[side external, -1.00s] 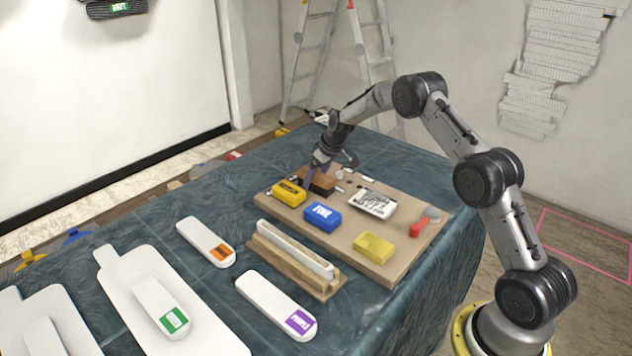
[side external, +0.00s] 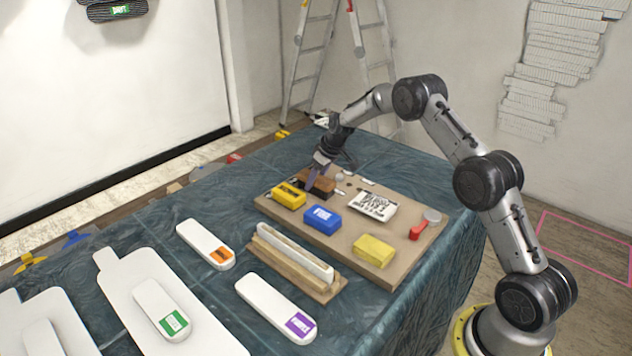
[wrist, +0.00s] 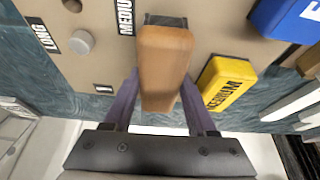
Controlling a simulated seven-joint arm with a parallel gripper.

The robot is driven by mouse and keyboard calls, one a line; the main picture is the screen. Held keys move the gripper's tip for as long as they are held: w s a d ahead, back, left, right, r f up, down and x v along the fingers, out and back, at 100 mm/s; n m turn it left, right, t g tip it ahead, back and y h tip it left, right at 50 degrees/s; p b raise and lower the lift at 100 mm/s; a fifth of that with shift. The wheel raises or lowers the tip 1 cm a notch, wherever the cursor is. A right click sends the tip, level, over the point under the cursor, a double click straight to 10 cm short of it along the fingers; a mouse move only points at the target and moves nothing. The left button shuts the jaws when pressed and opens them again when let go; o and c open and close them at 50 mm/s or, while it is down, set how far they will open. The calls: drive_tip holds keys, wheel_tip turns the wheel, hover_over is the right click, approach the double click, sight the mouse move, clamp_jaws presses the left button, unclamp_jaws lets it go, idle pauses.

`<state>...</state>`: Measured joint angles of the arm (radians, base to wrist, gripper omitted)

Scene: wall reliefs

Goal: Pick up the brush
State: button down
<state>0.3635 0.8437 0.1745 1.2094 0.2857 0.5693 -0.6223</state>
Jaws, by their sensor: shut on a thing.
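The brush (side external: 323,186), a brown wooden block with a dark underside, is at the far left part of the tan board (side external: 342,240), behind the yellow block. My gripper (side external: 312,178) comes down on it from above. In the wrist view the brush (wrist: 165,60) is between the two purple fingers of my gripper (wrist: 160,82), which are shut on its sides. Its underside is mostly hidden, and I cannot tell whether it touches the board.
A yellow block (side external: 288,196) sits close in front of the brush. A blue block (side external: 322,219), a white label card (side external: 372,206), a paler yellow block (side external: 374,248) and a red-handled tool (side external: 420,229) are also on the board. A wooden holder (side external: 290,262) stands in front.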

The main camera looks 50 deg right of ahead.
drive_tip(key=shift+r, duration=0.6)
wheel_tip(320, 180, up, 3)
drive_tip(key=shift+f, duration=0.1)
drive_tip(key=s+r, duration=0.2)
drive_tip(key=s+a+r, duration=0.1)
drive_tip(key=s+r, duration=0.1)
drive_tip(key=r, duration=0.1)
drive_tip(key=shift+s+a, duration=0.1)
drive_tip(key=shift+a, duration=0.1)
drive_tip(key=s+a+r, duration=0.3)
drive_tip(key=s+r, duration=0.1)
drive_tip(key=s, duration=0.5)
drive_tip(key=shift+r, duration=0.2)
drive_tip(key=c, duration=0.9)
unclamp_jaws()
drive_tip(key=shift+s, duration=0.1)
drive_tip(key=c, duration=0.5)
